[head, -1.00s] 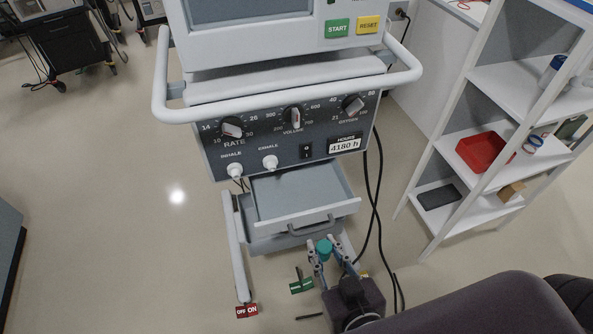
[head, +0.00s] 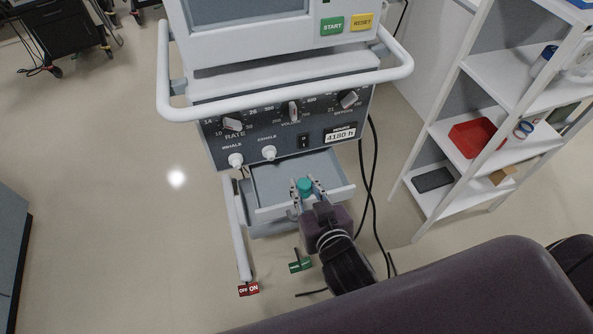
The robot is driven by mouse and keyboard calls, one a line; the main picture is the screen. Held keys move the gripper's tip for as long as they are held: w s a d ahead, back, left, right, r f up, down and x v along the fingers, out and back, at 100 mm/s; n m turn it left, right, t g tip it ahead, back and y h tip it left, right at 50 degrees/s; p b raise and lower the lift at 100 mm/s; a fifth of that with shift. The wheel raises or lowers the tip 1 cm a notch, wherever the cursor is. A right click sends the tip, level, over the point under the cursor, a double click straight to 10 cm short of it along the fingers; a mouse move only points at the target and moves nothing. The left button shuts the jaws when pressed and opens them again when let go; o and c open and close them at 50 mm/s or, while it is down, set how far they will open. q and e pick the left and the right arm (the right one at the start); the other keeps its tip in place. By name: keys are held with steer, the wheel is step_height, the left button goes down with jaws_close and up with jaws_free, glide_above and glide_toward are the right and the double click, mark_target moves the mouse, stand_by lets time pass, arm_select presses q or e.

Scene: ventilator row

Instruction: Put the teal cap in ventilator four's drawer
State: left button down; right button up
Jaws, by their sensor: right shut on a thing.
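The teal cap (head: 305,186) is held between the fingertips of my right gripper (head: 307,189), which is shut on it. In the head view the cap shows over the front part of the open drawer (head: 270,184), near its front wall. The drawer is pulled out below the ventilator's control panel (head: 285,128), and its visible floor is bare. My gripper hides part of the drawer front and its handle. I cannot tell the cap's height above the drawer floor. My left gripper is not in view.
A white shelf unit (head: 443,138) stands at the right, with a red tray (head: 474,137) and a dark flat object (head: 433,180). Black cables (head: 367,190) hang right of the drawer. A red tag (head: 248,289) and a green tag (head: 300,266) show low down.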

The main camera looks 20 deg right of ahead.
steer(key=p, duration=0.1)
glide_above(297, 175)
steer(key=s, duration=0.3)
steer(key=shift+w+a+r, duration=0.15)
steer(key=shift+w+a, duration=0.05)
steer(key=shift+a, duration=0.15)
steer(key=f, duration=0.2)
steer(key=shift+w+f, duration=0.35)
steer(key=shift+w, duration=0.05)
step_height(297, 175, down, 4)
steer(key=shift+s+r, duration=0.1)
steer(key=shift+r, duration=0.1)
steer(key=shift+w+f, duration=0.2)
steer(key=shift+f, duration=0.3)
steer(key=shift+f, duration=0.2)
steer(key=o, duration=0.8)
steer(key=shift+o, duration=0.2)
